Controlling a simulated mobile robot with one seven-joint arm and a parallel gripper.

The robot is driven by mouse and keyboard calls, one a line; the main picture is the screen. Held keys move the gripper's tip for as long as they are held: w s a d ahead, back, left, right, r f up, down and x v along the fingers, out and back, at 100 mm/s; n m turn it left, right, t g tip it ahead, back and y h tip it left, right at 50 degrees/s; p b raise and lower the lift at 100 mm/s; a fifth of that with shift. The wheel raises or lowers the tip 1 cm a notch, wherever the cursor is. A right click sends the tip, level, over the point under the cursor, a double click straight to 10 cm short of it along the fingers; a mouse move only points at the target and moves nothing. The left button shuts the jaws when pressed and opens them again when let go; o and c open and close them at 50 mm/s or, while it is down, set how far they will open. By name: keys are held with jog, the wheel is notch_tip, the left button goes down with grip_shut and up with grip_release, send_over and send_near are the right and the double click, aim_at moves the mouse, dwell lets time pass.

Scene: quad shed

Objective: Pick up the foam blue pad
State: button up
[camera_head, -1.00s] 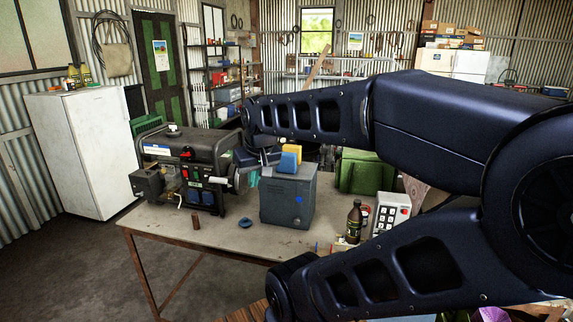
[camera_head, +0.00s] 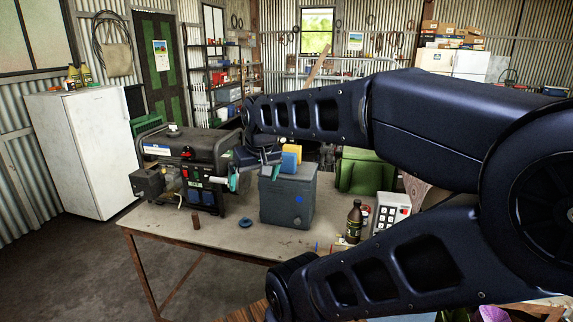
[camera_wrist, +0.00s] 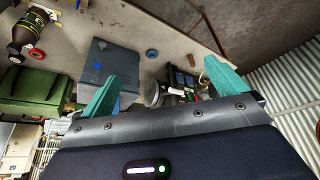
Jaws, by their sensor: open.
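The blue foam pad (camera_head: 289,162) sits on top of a grey box (camera_head: 288,203) on the table, with a yellow block (camera_head: 292,149) right behind it. My gripper (camera_head: 254,177) is beside the box's upper left, just left of the pad, with its teal fingers apart and nothing seen between them. In the wrist view my gripper (camera_wrist: 166,60) is open, with the grey box (camera_wrist: 104,62) by the left finger.
A generator (camera_head: 190,165) stands close left of my gripper. A blue disc (camera_head: 245,222) and a small brown cylinder (camera_head: 196,221) lie in front on the table (camera_head: 215,240). A dark bottle (camera_head: 354,222), a keypad box (camera_head: 392,212) and a green container (camera_head: 365,171) are to the right.

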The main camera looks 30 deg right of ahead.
jog(key=w+d+r+m+h, duration=0.25)
jog(key=w+d+m, duration=0.25)
jog(key=w+d, duration=0.7)
jog(key=m+g, duration=0.1)
jog(key=m, duration=0.3)
send_over(286, 154)
jog(key=s+a, duration=0.1)
jog(key=a, duration=0.1)
notch_tip(286, 154, down, 2)
jog(key=shift+h, duration=0.35)
jog(key=x, duration=0.4)
jog(key=shift+s+d+f, duration=0.1)
jog(key=shift+s+f, duration=0.05)
jog(key=shift+f, duration=0.15)
jog(key=shift+s+x, duration=0.2)
jog(key=shift+x, duration=1.4)
jog(key=shift+s+x, duration=0.2)
jog(key=shift+x, duration=1.35)
jog(key=shift+f, duration=0.15)
jog(key=c, duration=1)
jog(key=shift+c, duration=0.2)
